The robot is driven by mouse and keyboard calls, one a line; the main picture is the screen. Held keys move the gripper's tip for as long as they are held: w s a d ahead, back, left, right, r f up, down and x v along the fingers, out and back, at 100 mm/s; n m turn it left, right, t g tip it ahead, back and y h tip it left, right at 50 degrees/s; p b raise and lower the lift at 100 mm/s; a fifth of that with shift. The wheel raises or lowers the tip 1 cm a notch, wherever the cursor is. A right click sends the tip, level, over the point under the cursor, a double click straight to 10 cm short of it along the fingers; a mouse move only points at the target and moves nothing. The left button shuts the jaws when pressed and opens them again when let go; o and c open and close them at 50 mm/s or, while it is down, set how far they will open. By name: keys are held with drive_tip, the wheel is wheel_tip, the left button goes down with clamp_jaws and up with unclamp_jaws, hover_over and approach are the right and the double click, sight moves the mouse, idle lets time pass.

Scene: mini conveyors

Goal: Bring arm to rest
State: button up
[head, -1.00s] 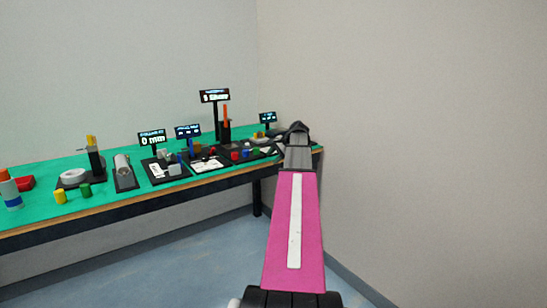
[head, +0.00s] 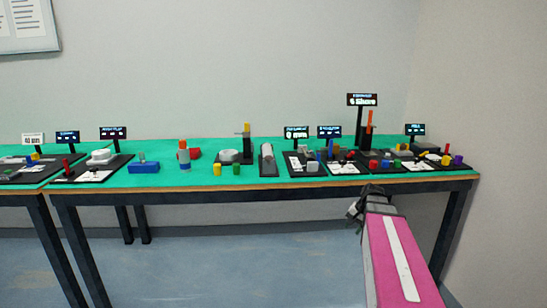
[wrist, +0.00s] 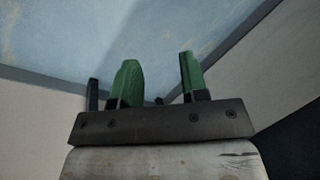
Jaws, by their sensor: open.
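My arm, with a pink link, reaches up from the lower right in the head view. My gripper (head: 358,208) is at its far end, in front of the table's front edge and lower than the green top. In the wrist view my gripper (wrist: 158,82) shows two green fingers standing apart with nothing between them. The fingertips are small and dark in the head view.
A long table with a green top (head: 120,177) runs along the back wall, with several small stations, screens and coloured blocks on it. A blue block (head: 144,167) lies near its front edge. The blue floor (head: 230,265) in front is clear. A wall stands at the right.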

drive_tip(key=s+a+f+n+g+h, duration=0.1)
drive_tip(key=s+a+f+n, duration=0.2)
drive_tip(key=s+a, duration=0.3)
drive_tip(key=s+a+f+n+g+h, duration=0.1)
drive_tip(key=s+a+f+n+h, duration=0.1)
drive_tip(key=s+a+f, duration=0.4)
drive_tip(key=shift+s+a+f+n, duration=0.3)
drive_tip(key=shift+s+a+n, duration=0.45)
drive_tip(key=shift+a, duration=0.25)
drive_tip(key=shift+w, duration=0.1)
